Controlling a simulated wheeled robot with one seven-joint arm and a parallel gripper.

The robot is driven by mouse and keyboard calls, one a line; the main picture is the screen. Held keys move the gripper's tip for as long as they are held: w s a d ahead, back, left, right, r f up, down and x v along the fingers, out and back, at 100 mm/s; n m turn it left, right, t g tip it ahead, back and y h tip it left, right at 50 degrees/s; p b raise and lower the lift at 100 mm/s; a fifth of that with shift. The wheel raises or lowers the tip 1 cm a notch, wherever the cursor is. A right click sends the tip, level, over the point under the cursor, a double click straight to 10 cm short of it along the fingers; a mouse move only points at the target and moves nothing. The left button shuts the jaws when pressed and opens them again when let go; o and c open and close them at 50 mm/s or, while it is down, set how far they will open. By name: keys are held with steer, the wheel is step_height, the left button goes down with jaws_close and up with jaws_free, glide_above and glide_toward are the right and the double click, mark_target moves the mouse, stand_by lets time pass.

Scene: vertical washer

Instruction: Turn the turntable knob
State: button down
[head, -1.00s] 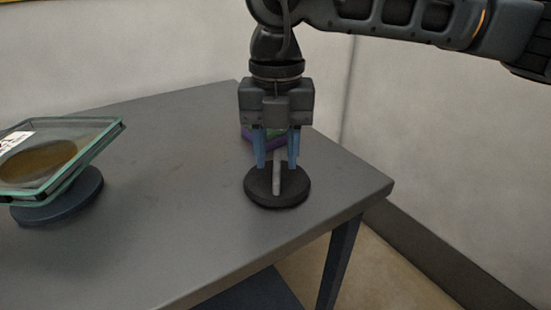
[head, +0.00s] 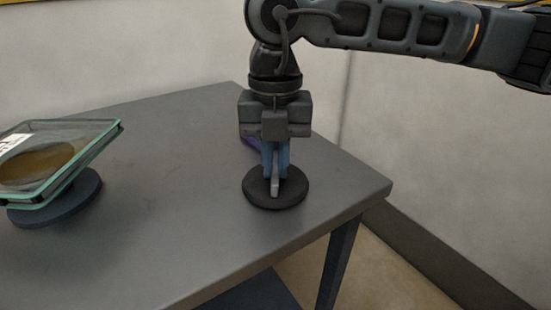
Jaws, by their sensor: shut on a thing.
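The turntable knob is a round black disc (head: 260,199) with a raised light grey bar handle (head: 275,187) on top. It sits on the grey table near its right end. My gripper (head: 275,172) points straight down over the knob, with its blue fingers closed together on the bar handle. The near end of the bar shows below the fingers; the rest is hidden by them.
A tilted glass-framed panel (head: 58,160) with a brown oval stands on a round dark base (head: 60,208) at the left. A purple object (head: 249,142) is partly hidden behind my gripper. The grey table (head: 170,220) between is clear.

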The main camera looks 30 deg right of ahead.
steer(key=shift+f+n+b, duration=0.1)
steer(key=shift+n+b, duration=0.2)
steer(key=shift+b, duration=0.15)
steer(key=n+b, duration=0.2)
steer(key=b, duration=0.1)
steer(key=shift+f+n, duration=0.15)
steer(key=shift+n, duration=0.25)
steer(key=n+b, duration=0.3)
steer(key=n, duration=0.1)
steer(key=shift+w+a, duration=0.1)
steer(key=shift+a, duration=0.05)
steer(key=n+b, duration=0.2)
steer(key=n, duration=0.3)
steer(key=shift+a, duration=0.15)
steer(key=n, duration=0.1)
steer(key=n+b, duration=0.1)
steer(key=n, duration=0.3)
steer(key=shift+a+r+b, duration=0.1)
steer(key=shift+r+b, duration=0.2)
steer(key=shift+b, duration=0.05)
steer(key=c, duration=1.2)
jaws_free()
steer(key=shift+o, duration=0.2)
